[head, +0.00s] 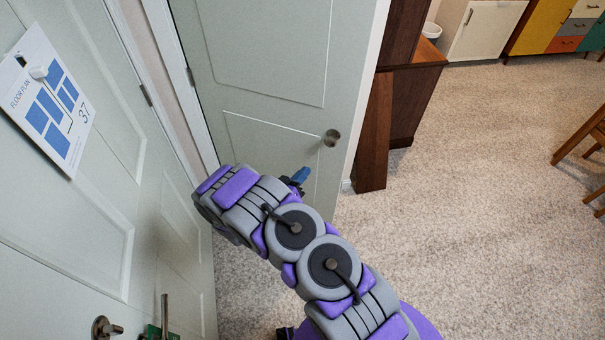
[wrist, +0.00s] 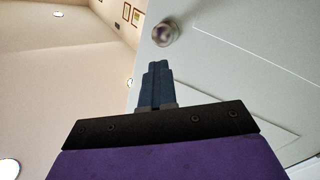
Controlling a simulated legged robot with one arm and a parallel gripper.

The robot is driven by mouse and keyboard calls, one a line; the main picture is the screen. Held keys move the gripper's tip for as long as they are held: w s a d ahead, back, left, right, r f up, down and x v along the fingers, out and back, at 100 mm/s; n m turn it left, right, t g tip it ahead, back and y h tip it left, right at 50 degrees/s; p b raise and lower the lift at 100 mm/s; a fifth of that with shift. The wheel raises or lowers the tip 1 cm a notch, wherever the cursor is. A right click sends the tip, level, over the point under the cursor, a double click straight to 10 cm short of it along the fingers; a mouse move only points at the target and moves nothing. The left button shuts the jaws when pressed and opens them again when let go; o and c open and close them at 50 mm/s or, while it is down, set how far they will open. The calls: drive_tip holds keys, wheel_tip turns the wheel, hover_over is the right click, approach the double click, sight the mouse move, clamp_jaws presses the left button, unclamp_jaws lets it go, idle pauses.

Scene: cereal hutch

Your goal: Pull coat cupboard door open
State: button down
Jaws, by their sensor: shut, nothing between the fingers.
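A pale grey-green panelled door (head: 265,90) with a round metal knob (head: 331,138) near its right edge stands ahead in the head view; I take it for the coat cupboard door. It looks closed, though its edge is hard to judge. My gripper (head: 300,175) is in front of the door, below and left of the knob, and apart from it. In the wrist view, the shut, empty blue fingers (wrist: 157,72) point up towards the knob (wrist: 165,33), with a gap between. The pale door (wrist: 225,60) fills the right side there.
Another pale door (head: 120,190) on the left carries a floor plan card (head: 48,98) and a handle (head: 105,328). Dark wooden furniture (head: 400,105) stands right of the cupboard. Carpet (head: 470,230) is clear to the right, up to a wooden chair (head: 585,150).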

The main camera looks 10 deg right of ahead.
drive_tip(key=shift+d, duration=1.35)
drive_tip(key=c, duration=1.1)
unclamp_jaws()
drive_tip(key=shift+a, duration=1.1)
drive_tip(key=shift+c, duration=0.2)
drive_tip(key=o, duration=0.6)
drive_tip(key=shift+d, duration=0.95)
drive_tip(key=shift+o, duration=0.2)
drive_tip(key=p+v, duration=0.2)
drive_tip(key=v, duration=1.5)
drive_tip(key=shift+a, duration=0.3)
drive_tip(key=shift+s, duration=0.1)
